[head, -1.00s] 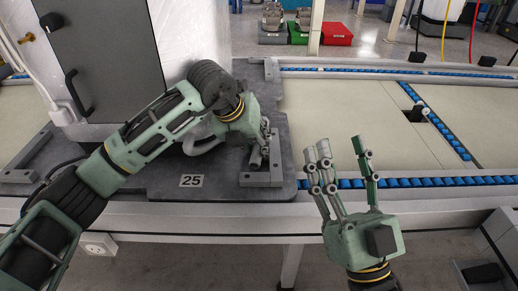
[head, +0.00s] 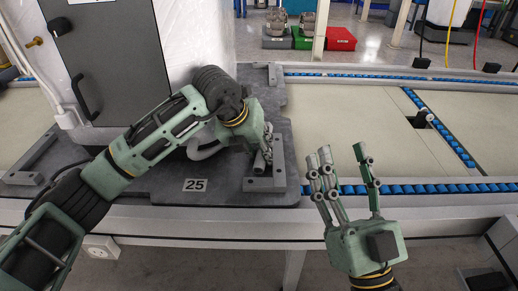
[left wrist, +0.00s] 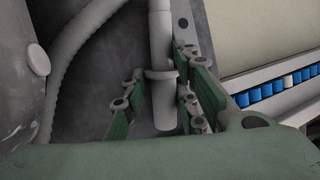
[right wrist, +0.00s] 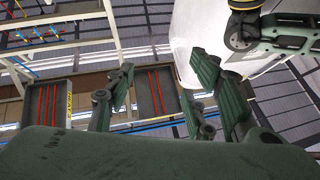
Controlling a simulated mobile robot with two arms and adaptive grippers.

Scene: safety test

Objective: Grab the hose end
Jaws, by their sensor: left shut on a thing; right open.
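The grey hose (head: 205,150) bends out behind my left forearm on the dark plate in the head view. In the left wrist view its corrugated length (left wrist: 66,62) curves at the left, and the smooth grey tube of the hose end (left wrist: 161,45) runs down between the fingers. My left gripper (left wrist: 163,85) is shut on the hose end, with fingers on both sides and the tube's tip projecting past them. In the head view the left gripper (head: 264,146) mostly hides it. My right gripper (head: 346,160) is open and empty, fingers up, in front of the conveyor edge.
A grey metal bracket (head: 279,160) stands on the dark plate (head: 160,187) right beside the left gripper. A grey cabinet (head: 112,65) rises at the left. The conveyor's pale surface (head: 330,115) is clear to the right. Coloured bins (head: 340,39) sit far back on the floor.

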